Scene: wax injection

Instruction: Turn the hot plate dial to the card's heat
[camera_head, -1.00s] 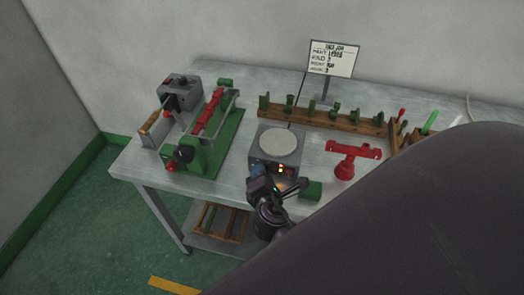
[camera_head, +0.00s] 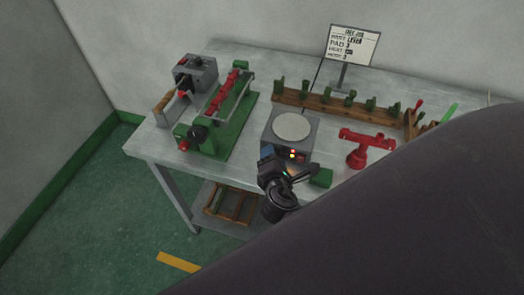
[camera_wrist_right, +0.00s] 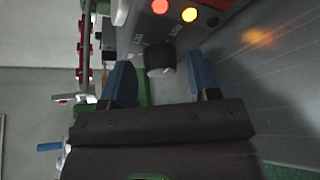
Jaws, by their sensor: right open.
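The hot plate (camera_head: 270,134) is a grey box with a round pale top, standing near the table's front edge. Its front shows a red and a yellow light. In the head view my right gripper (camera_head: 289,174) is just in front of the panel and hides the dial. The white card (camera_head: 353,46) stands behind; its heat value is too small to read.
A green clamp fixture (camera_head: 222,125) and a grey machine (camera_head: 194,75) stand left of the hot plate. A red stand (camera_head: 367,146) is to its right. A wooden rack (camera_head: 335,101) with several green pieces lies behind. A green block (camera_head: 321,178) sits close to my gripper.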

